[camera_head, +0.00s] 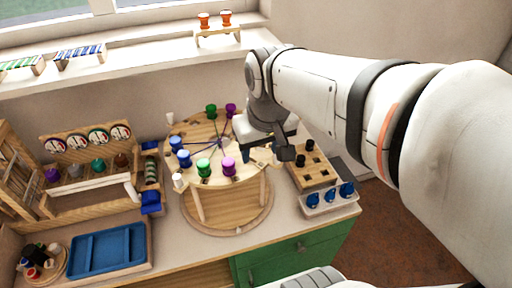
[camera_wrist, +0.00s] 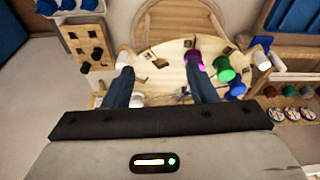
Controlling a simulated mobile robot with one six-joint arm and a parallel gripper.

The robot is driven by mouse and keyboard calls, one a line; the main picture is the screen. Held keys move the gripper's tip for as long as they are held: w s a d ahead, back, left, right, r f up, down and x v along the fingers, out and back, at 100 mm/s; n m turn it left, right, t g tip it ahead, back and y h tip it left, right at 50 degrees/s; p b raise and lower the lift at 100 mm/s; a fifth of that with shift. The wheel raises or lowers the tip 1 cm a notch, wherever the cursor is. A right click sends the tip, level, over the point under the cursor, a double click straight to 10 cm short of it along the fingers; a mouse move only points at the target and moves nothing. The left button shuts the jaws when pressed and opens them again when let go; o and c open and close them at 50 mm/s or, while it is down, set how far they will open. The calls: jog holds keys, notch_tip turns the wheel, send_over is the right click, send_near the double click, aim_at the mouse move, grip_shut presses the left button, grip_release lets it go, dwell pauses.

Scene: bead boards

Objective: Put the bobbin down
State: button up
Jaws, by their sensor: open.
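A round wooden stand (camera_head: 215,150) carries several bobbins on its top board. Blue bobbins (camera_head: 183,158) stand at its left, a green one (camera_head: 204,167) and a purple one (camera_head: 228,166) at the front, and another green (camera_head: 211,110) and purple (camera_head: 230,109) at the back. My gripper (camera_head: 268,158) is over the right side of the stand and partly hides it. In the wrist view my gripper (camera_wrist: 161,78) is open, with no bobbin held between its blue fingers. A purple bobbin (camera_wrist: 194,60) and a green one (camera_wrist: 224,68) show beside the right finger. A white piece (camera_wrist: 124,58) shows near the left finger.
A wooden block with square holes and black pegs (camera_head: 318,178) stands to the right, with a tray of blue pieces (camera_head: 328,200) in front. A blue tray (camera_head: 108,250) and a rack of spools (camera_head: 90,160) are at the left. A small shelf with orange cups (camera_head: 217,30) stands on the sill.

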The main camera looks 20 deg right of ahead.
jog(key=s+f, duration=0.3)
jog(key=s, duration=0.2)
jog(key=shift+d+f+m, duration=0.15)
jog(key=shift+f+m, duration=0.1)
jog(key=shift+m, duration=0.15)
